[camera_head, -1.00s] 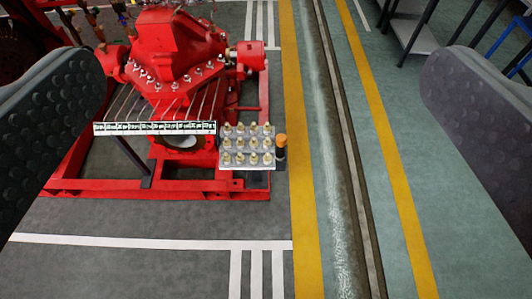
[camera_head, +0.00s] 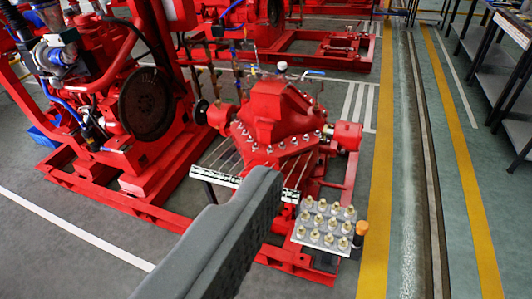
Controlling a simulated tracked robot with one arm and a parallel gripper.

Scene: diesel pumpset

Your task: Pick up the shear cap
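I cannot tell for sure which item is the shear cap. A light plate (camera_head: 297,239) beside the red pump (camera_head: 275,115) bears rows of several small pieces (camera_head: 322,222) with gold tops. An orange-topped dark cylinder (camera_head: 360,232) stands at the plate's right edge. One finger of my gripper (camera_head: 255,190) crosses the lower middle of the view, left of the plate in the picture and apart from it. Its textured inner face shows to the right with nothing against it. The other finger is out of view. The finger hides part of the pump's base and the left end of the plate's surroundings.
A red engine (camera_head: 125,85) stands at the left. A rail channel (camera_head: 425,170) and yellow floor lines run on the right. A dark bench (camera_head: 500,60) is at the far right.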

